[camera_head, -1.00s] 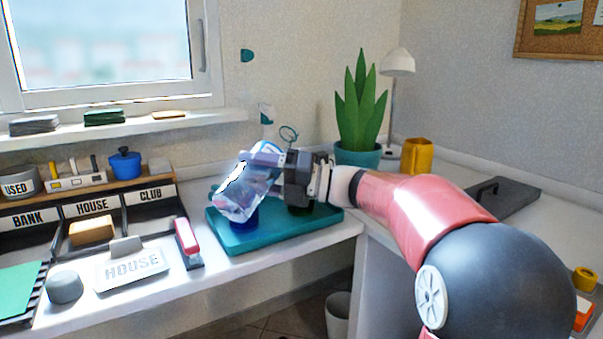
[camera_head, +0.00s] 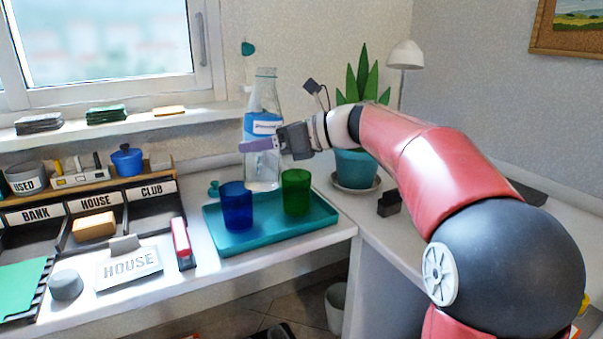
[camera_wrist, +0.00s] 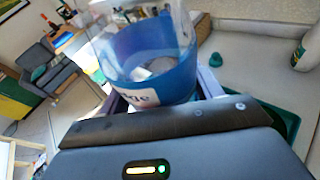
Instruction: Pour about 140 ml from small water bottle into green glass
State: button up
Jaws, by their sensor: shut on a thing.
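The water bottle (camera_head: 262,165), clear with a blue label band, is upright behind the teal tray (camera_head: 240,240). My gripper (camera_head: 266,143) is shut on it around the label's lower part. I cannot tell whether its base touches the table. In the wrist view the bottle (camera_wrist: 150,55) fills the space between the fingers. The green glass (camera_head: 296,192) stands upright on the tray's right part, to the right of and in front of the bottle. The level inside the glass and bottle cannot be read.
A blue glass (camera_head: 236,206) stands on the tray left of the green one. A potted plant (camera_head: 356,165) stands behind my arm, with a lamp (camera_head: 404,56) beyond. A red stapler (camera_head: 182,241) and labelled compartments (camera_head: 97,207) lie left of the tray.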

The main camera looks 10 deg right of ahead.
jog(key=shift+w+d+f+n+h, duration=0.2)
jog(key=shift+w+d+n+h, duration=0.15)
jog(key=shift+n, duration=0.25)
jog(key=shift+a, duration=0.1)
dwell(2.1)
